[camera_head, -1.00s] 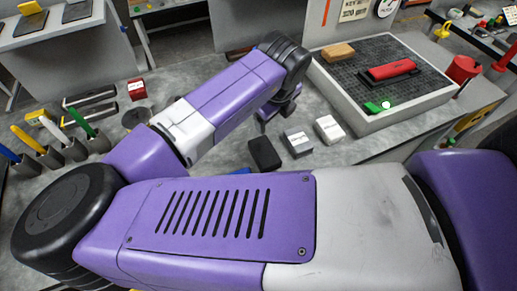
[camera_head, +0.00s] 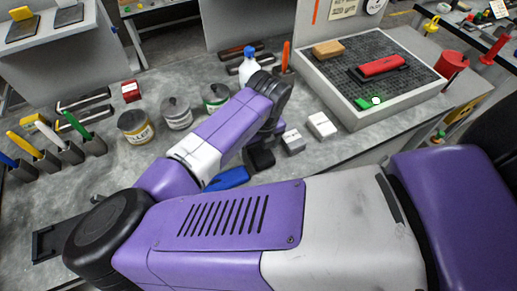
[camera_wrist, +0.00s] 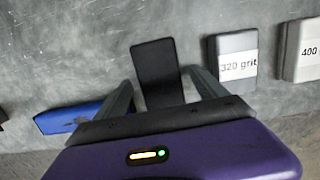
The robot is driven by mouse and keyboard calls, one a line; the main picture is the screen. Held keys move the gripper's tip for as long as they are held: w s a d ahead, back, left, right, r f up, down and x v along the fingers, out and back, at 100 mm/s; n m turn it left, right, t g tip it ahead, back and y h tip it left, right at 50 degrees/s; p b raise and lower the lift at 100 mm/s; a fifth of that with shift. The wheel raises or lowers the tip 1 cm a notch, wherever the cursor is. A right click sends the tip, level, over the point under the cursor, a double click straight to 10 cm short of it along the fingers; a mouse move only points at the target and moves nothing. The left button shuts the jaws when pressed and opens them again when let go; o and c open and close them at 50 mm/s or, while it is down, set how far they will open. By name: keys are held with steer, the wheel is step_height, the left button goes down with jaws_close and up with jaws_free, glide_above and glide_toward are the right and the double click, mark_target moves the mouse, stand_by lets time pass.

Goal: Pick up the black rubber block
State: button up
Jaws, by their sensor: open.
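The black rubber block (camera_wrist: 157,70) lies on the grey table in the wrist view, ahead of my gripper (camera_wrist: 162,88). My gripper is open, with one finger on each side of the block's near part. The fingers do not visibly press on it, and its nearest end is hidden behind the gripper body. In the head view the block (camera_head: 261,159) shows just below the end of my arm, partly covered by it. My fingertips cannot be made out there.
A grey 320 grit block (camera_wrist: 237,58) and a paler 400 block (camera_wrist: 303,50) lie to the right. A blue item (camera_wrist: 82,117) lies to the left. A raised tray with a black grid (camera_head: 345,113) stands at the back right. Several tins, including one yellow-labelled (camera_head: 136,127), stand left of the arm.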

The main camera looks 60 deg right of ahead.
mark_target(259, 149)
steer(key=shift+f, duration=0.45)
steer(key=c, duration=1.7)
steer(key=shift+o, duration=0.2)
steer(key=shift+r, duration=0.1)
step_height(259, 149, up, 20)
steer(key=b, duration=0.1)
steer(key=shift+b, duration=0.3)
